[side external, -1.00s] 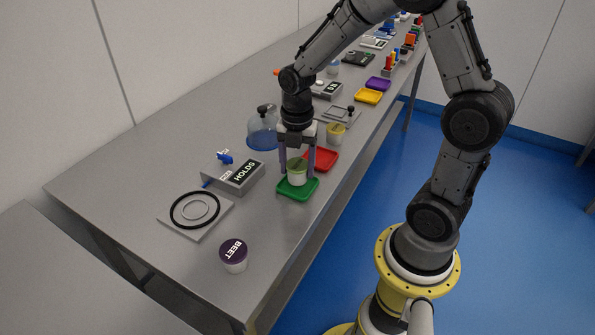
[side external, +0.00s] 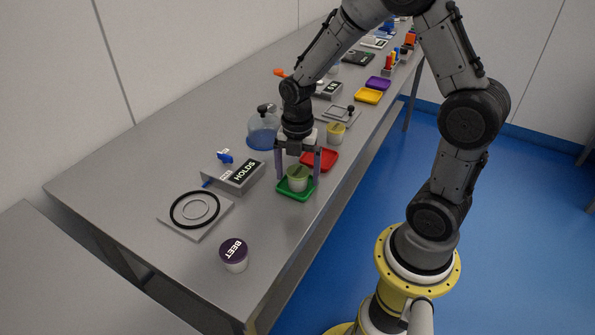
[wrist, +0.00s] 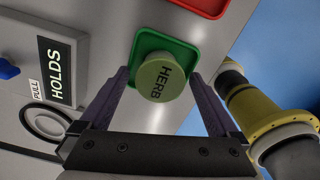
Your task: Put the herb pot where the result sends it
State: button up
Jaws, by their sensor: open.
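The herb pot (side external: 297,179), a small pale cup with a green lid marked HERB in the wrist view (wrist: 160,80), stands upright in the green tray (side external: 284,193). My gripper (side external: 298,176) is open, with one finger on each side of the pot. Gaps show between the fingers and the lid in the wrist view. A grey box (side external: 229,182) at left bears a dark sign reading HOLDS (side external: 244,170) and a small PULL label. The green tray also shows in the wrist view (wrist: 146,39).
A red tray (side external: 327,159) lies just behind the green one. A clear dome (side external: 262,136) with a black knob stands left of my gripper. A BEET pot (side external: 234,256) and a plate with a black ring (side external: 207,222) are nearer. Yellow (side external: 368,96) and purple trays lie farther back.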

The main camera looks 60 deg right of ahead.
aim_at(298, 172)
jog(key=shift+r, duration=0.1)
notch_tip(298, 172, up, 12)
jog(key=s+a+r+m+t, duration=0.2)
jog(key=s+a+m, duration=0.1)
jog(key=s+m, duration=0.4)
jog(key=s+a+r+m+t, duration=0.3)
jog(key=s+m, duration=0.5)
jog(key=m, duration=0.6)
jog(key=shift+a+r+t, duration=0.3)
jog(key=shift+a+r, duration=0.05)
dwell(0.3)
